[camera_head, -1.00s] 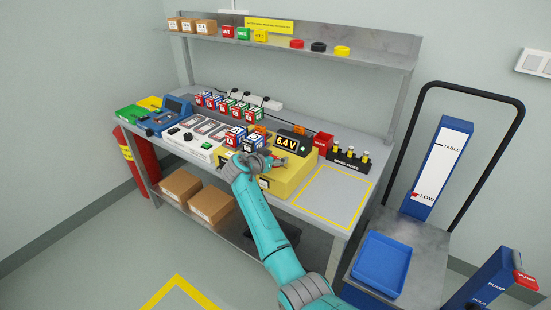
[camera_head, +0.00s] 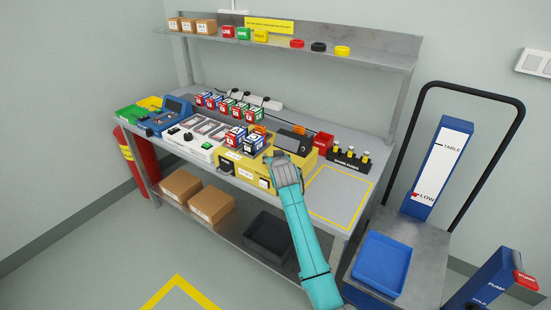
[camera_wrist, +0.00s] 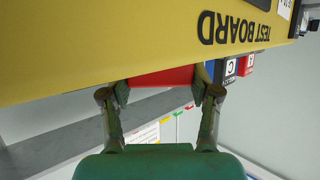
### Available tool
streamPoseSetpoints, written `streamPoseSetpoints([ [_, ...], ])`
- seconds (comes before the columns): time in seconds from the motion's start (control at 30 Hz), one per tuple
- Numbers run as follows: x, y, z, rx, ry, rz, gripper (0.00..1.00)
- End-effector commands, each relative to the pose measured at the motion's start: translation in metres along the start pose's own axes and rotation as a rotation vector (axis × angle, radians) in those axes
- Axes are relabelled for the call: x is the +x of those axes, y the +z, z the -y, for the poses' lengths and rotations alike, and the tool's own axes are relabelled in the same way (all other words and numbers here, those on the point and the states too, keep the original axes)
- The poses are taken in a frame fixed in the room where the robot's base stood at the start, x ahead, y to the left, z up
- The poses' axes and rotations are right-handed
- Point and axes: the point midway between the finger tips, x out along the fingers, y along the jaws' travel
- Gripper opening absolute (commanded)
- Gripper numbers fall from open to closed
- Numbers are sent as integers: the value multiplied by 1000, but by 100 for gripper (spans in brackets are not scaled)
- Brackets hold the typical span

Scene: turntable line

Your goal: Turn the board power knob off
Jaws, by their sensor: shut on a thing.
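The yellow test board (camera_head: 233,166) stands on the bench. Its raised display (camera_head: 292,141) is dark in the head view. My gripper (camera_head: 278,160) is at the right part of the board, in front of the display.
Lettered blocks (camera_head: 252,144) sit on the board's left part. A red box (camera_head: 322,142) and a black rack of yellow-topped pieces (camera_head: 348,157) stand to the right. A yellow-outlined area (camera_head: 338,194) of the bench is empty. A trolley with a blue tray (camera_head: 381,264) stands at right.

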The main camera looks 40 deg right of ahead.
Motion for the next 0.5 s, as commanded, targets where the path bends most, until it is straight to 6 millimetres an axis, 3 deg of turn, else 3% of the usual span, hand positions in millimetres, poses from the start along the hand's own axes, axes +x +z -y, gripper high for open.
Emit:
streamPoseSetpoints([
  [0.5, 1, 0, -3, -154, -379, 2, 27],
])
